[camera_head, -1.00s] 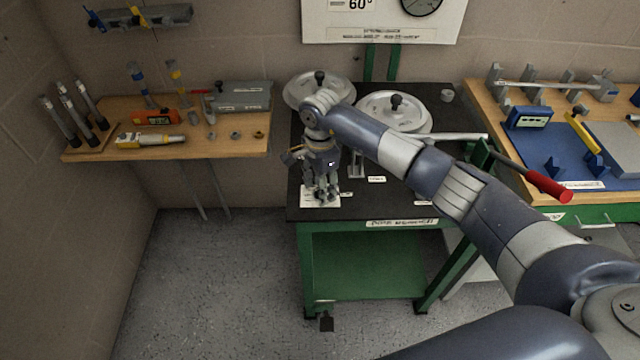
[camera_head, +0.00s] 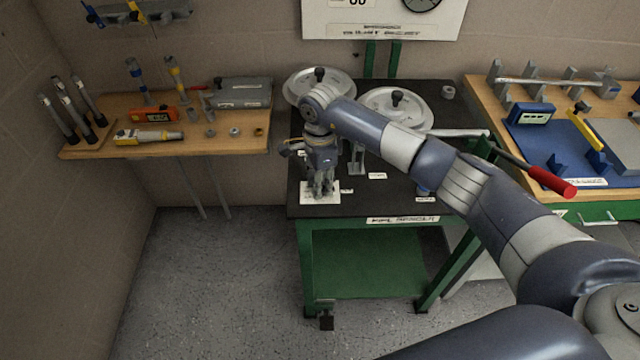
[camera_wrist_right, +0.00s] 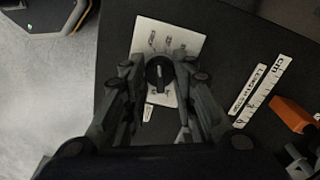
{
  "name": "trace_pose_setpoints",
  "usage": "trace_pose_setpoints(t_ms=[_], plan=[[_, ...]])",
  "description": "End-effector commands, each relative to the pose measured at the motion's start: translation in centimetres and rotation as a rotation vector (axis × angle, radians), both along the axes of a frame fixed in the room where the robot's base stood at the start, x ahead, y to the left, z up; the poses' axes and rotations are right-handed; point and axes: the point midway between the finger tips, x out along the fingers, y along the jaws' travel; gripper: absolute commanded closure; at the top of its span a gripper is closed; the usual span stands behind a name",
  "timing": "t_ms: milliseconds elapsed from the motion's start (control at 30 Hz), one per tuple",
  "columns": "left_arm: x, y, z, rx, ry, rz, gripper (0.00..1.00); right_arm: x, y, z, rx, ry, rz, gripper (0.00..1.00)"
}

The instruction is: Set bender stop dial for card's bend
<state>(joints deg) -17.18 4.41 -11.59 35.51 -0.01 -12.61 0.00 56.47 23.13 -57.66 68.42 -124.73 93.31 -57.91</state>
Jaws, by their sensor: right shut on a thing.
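The stop dial, a dark round knob with a pale pointer mark (camera_wrist_right: 159,73), stands on a white printed plate (camera_wrist_right: 176,40) in the right wrist view. The plate also shows at the bench's front left corner in the head view (camera_head: 307,195). My right gripper (camera_head: 321,193) points down over the plate and hides the dial there. In the right wrist view its fingers (camera_wrist_right: 160,84) are on both sides of the knob, shut on it. The white wall board (camera_head: 384,31) is cut by the top edge; its large number is only partly visible. My left gripper is not in view.
The black bench top (camera_head: 390,205) carries two grey round discs, one of them here (camera_head: 320,86), behind my right arm. A red-handled lever (camera_head: 548,180) reaches out at the right. A wooden shelf with tools (camera_head: 200,150) is at left.

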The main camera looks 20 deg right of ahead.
Motion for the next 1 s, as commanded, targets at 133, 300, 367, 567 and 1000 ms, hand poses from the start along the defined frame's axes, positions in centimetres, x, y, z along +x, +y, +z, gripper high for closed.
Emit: trace_pose_setpoints(t_ms=[133, 300, 367, 567, 1000], plan=[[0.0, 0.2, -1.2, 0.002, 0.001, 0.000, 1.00, 0.1, -0.1, -0.2, -0.001, -0.002, -0.130, 0.98], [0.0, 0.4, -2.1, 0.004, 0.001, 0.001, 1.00, 0.1, -0.1, -0.2, -0.001, -0.003, -0.292, 0.98], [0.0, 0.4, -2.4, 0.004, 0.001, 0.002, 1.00, 0.1, -0.1, -0.2, -0.001, -0.001, -0.349, 0.98], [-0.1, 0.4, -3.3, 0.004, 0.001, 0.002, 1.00, 0.0, 0.0, -0.2, 0.000, -0.001, -0.539, 0.98], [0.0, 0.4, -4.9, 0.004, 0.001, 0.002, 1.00, 0.1, -0.1, -0.1, -0.001, -0.002, -0.958, 0.98]])
